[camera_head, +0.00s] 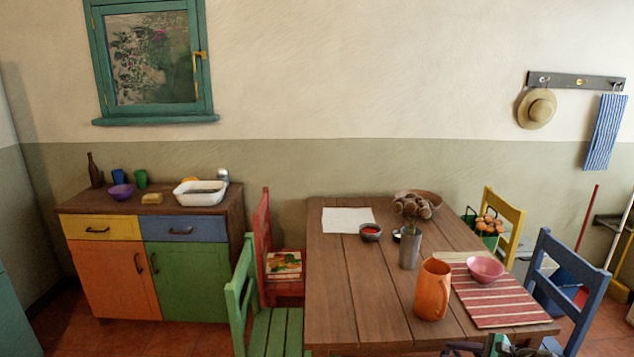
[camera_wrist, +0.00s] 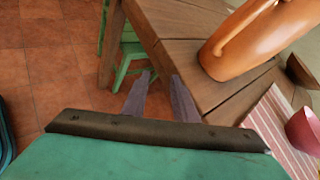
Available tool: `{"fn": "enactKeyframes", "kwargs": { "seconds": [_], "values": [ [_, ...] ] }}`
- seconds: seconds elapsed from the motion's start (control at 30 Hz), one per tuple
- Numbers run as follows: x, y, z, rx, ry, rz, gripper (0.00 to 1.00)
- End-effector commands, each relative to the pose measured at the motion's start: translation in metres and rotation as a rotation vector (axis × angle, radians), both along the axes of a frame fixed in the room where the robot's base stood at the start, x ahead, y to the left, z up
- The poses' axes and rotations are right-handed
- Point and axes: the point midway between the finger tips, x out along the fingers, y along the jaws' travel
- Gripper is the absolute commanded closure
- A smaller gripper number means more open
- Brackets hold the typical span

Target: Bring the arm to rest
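My gripper shows in the wrist view (camera_wrist: 162,82) with its two grey fingers apart and nothing between them. It points down near the front edge of the wooden table (camera_wrist: 178,50), with the red tiled floor and a green chair beyond the fingertips. An orange jug (camera_head: 433,290) stands on the table; in the wrist view the jug (camera_wrist: 245,45) is just right of the fingers, apart from them. In the head view only part of my arm shows at the bottom edge, in front of the table, and the fingers cannot be made out.
A striped mat (camera_head: 498,296) and pink bowl (camera_head: 485,269) lie right of the jug. A grey vase (camera_head: 410,250) stands behind it. Green (camera_head: 275,330), red (camera_head: 264,235), yellow (camera_head: 497,222) and blue (camera_head: 568,280) chairs surround the table. A cabinet (camera_head: 150,260) stands at left.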

Motion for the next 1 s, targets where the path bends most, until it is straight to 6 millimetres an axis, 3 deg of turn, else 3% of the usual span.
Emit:
{"fn": "enactKeyframes", "kwargs": {
  "seconds": [0.03, 0.1, 0.47, 0.77, 1.0],
  "values": [
    [0.002, 0.023, -0.012, 0.004, 0.02, 0.032, 0.74],
    [0.003, 0.048, -0.027, 0.004, 0.045, 0.074, 0.74],
    [-0.018, 0.177, -0.108, -0.046, 0.17, 0.311, 0.74],
    [-0.07, 0.271, -0.173, -0.143, 0.257, 0.554, 0.74],
    [-0.131, 0.329, -0.221, -0.247, 0.309, 0.787, 0.74]
  ]
}}
